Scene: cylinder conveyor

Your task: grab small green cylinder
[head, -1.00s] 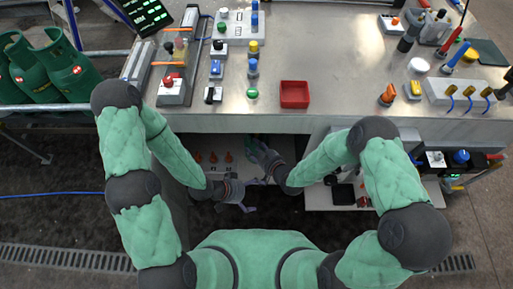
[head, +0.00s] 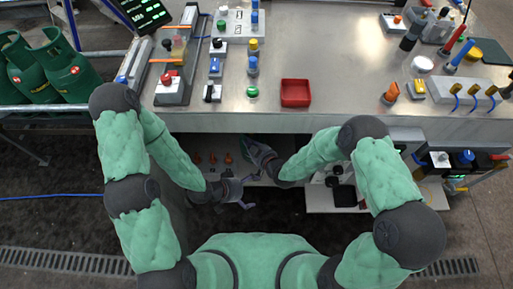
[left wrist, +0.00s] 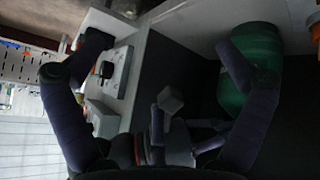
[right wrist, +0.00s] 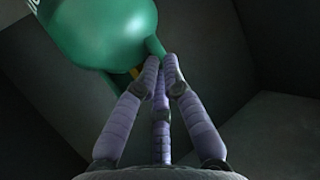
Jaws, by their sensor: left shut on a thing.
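A green cylinder (right wrist: 105,28) with a collar fills the upper left of the right wrist view. It also stands upper right in the left wrist view (left wrist: 262,48), partly hidden by a finger of mine. My right gripper (right wrist: 155,70) has its fingertips drawn close together at the cylinder's collar; whether they hold it I cannot tell. In the head view my right gripper (head: 262,155) is under the table's front edge. My left gripper (head: 240,190) is lower and in front of the shelf. Its fingers look spread in the left wrist view; what they touch is unclear.
The table (head: 350,75) overhangs the shelf space, with a red tray (head: 295,93) near its front edge. Several orange items (head: 212,158) stand on the shelf at left. A white board (head: 325,197) lies at right. Larger green gas cylinders (head: 65,70) stand at far left.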

